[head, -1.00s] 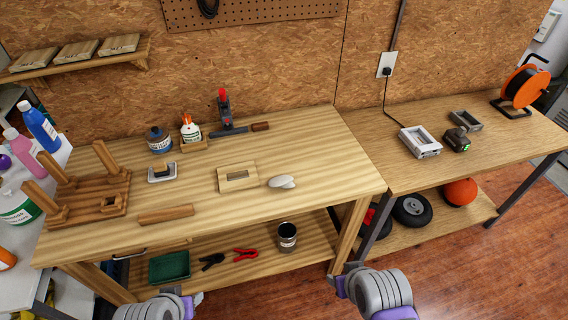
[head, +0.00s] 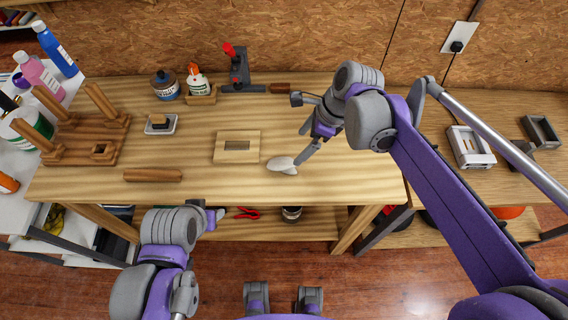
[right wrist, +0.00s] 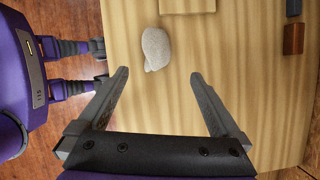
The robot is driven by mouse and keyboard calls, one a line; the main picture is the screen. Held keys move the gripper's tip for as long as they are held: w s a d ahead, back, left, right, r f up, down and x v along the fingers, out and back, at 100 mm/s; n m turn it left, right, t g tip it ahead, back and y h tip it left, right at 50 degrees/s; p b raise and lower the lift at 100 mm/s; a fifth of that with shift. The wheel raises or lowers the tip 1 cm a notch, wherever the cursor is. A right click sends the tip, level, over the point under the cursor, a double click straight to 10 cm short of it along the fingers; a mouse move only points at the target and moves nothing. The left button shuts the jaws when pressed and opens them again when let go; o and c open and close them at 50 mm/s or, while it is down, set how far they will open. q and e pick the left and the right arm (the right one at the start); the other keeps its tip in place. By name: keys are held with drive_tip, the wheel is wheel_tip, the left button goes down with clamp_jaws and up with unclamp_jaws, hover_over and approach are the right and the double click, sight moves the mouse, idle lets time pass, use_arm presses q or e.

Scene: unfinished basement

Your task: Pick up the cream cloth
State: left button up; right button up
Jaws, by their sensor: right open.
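The cream cloth (head: 282,165) is a small pale crumpled lump on the wooden workbench (head: 350,185), near its right front. It also shows in the right wrist view (right wrist: 155,48), just beyond the fingertips. My right gripper (head: 303,144) is open and empty. It is above the bench, close to the cloth on its upper right in the head view. In the right wrist view the cloth lies ahead of the gap between the two fingers (right wrist: 160,74). My left gripper (head: 212,216) is low in front of the bench's front edge, and its jaw opening is not clear.
A wooden frame block (head: 223,150) lies left of the cloth. A wooden bar (head: 153,175) and a wooden rack (head: 85,150) are further left. Bare bench surrounds the cloth.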

hover_over(286, 162)
drive_tip(key=d, duration=0.2)
wheel_tip(286, 162, down, 4)
drive_tip(key=shift+s+f, duration=0.1)
drive_tip(key=shift+f, duration=0.05)
drive_tip(key=shift+x, duration=2.65)
drive_tip(key=shift+s+d, duration=0.1)
drive_tip(key=c, duration=1.3)
